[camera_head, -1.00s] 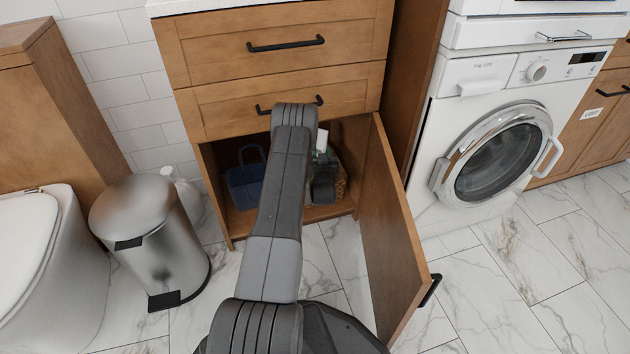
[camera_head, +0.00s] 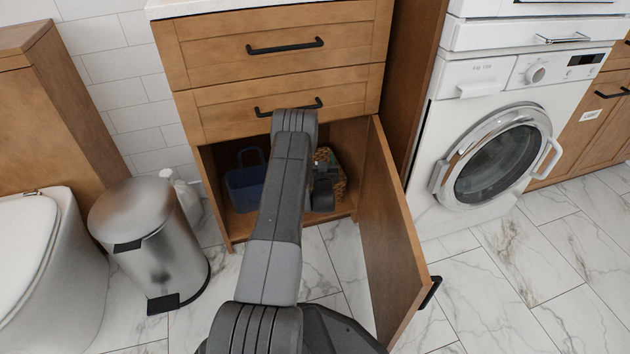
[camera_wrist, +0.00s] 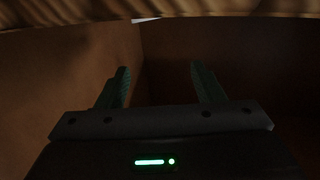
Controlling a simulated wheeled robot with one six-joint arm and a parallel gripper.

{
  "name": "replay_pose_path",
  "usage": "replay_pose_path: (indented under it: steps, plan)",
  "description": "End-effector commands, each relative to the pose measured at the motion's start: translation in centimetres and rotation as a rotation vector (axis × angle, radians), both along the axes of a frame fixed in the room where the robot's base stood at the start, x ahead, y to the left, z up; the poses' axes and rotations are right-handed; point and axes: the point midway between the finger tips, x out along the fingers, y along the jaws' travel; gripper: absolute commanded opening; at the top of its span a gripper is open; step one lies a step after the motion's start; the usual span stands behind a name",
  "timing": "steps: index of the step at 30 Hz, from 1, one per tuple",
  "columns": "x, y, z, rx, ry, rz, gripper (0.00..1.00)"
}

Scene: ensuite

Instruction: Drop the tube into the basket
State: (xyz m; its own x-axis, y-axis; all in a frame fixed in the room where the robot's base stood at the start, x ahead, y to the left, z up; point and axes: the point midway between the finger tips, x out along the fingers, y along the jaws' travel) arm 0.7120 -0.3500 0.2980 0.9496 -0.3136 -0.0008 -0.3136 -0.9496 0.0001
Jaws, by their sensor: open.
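The woven basket (camera_head: 339,186) stands inside the open lower cabinet on the right side, partly hidden behind my arm. My gripper (camera_wrist: 160,82) is open, with two green fingers apart and nothing visible between them. In the head view my arm reaches into the cabinet and its end is just in front of the basket. A brown ribbed band (camera_wrist: 220,8), perhaps the basket's rim, crosses the top of the wrist view. No tube can be made out for certain; a small pale patch shows below the band. The basket's inside is mostly hidden.
A blue caddy (camera_head: 245,185) stands in the cabinet left of my arm. The cabinet door (camera_head: 393,235) hangs open on the right. Drawers (camera_head: 285,98) are just above. A steel bin (camera_head: 150,235) stands left, a washing machine (camera_head: 500,150) right.

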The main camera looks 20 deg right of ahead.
Motion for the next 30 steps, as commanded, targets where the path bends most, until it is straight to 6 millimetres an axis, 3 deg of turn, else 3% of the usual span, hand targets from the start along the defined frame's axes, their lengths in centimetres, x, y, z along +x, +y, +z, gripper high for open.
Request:
replay_pose_path:
  steps: [15,21,30]
  plan:
    - [-10.2,3.3,0.2,0.001,0.002,-0.001,0.61]
    - [-11.8,3.9,0.1,0.000,0.000,0.000,0.61]
    - [-12.0,4.0,0.1,0.000,-0.001,0.000,0.61]
